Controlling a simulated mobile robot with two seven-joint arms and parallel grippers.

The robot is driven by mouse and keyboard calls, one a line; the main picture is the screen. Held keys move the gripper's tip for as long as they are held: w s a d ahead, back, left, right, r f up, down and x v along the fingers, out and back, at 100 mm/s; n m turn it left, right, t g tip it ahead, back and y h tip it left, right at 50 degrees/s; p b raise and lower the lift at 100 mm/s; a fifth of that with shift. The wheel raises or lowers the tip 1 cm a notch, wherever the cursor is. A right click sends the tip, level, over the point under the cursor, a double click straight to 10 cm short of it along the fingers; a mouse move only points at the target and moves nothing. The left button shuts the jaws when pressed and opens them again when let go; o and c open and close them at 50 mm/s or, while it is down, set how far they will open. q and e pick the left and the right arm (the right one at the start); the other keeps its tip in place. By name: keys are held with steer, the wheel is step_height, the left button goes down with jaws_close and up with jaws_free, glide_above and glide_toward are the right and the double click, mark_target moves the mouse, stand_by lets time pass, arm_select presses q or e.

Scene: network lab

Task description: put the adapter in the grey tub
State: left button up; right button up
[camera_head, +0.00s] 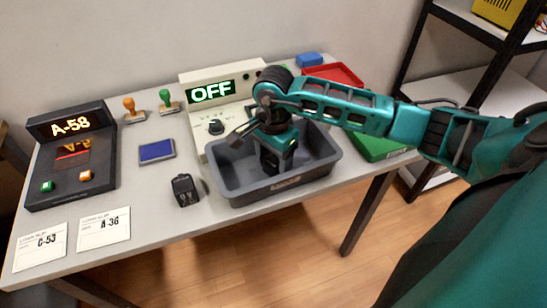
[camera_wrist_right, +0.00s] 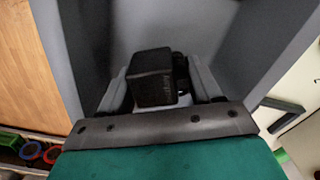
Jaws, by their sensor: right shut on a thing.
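The grey tub (camera_head: 228,178) stands on the table, right of the middle. My right gripper (camera_head: 270,168) reaches down inside it. In the right wrist view, the right gripper (camera_wrist_right: 160,85) is shut on a black boxy adapter (camera_wrist_right: 152,78) with faint lettering on its side. Grey tub walls (camera_wrist_right: 138,25) surround it there. Whether the adapter touches the tub floor I cannot tell. A second black adapter-like block (camera_head: 185,190) lies on the table just left of the tub. My left gripper is not in view.
A cream box with an OFF display (camera_head: 222,88) stands behind the tub. A red tray (camera_head: 335,74), a green tray (camera_head: 375,146) and a blue block (camera_head: 309,60) are nearby. Left are a blue pad (camera_head: 156,151), two stamps, a black A-58 console (camera_head: 72,150) and slips.

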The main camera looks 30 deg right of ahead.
mark_target(273, 155)
steer(key=shift+f, duration=0.15)
steer(key=o, duration=1.2)
steer(key=shift+c, duration=0.2)
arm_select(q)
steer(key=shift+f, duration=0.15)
arm_select(e)
steer(key=shift+r, duration=0.2)
steer(key=shift+r, duration=0.25)
arm_select(q)
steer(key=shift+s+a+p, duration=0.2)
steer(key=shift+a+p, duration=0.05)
steer(key=shift+p, duration=0.1)
arm_select(e)
step_height(273, 155, up, 12)
steer(key=shift+f, duration=0.2)
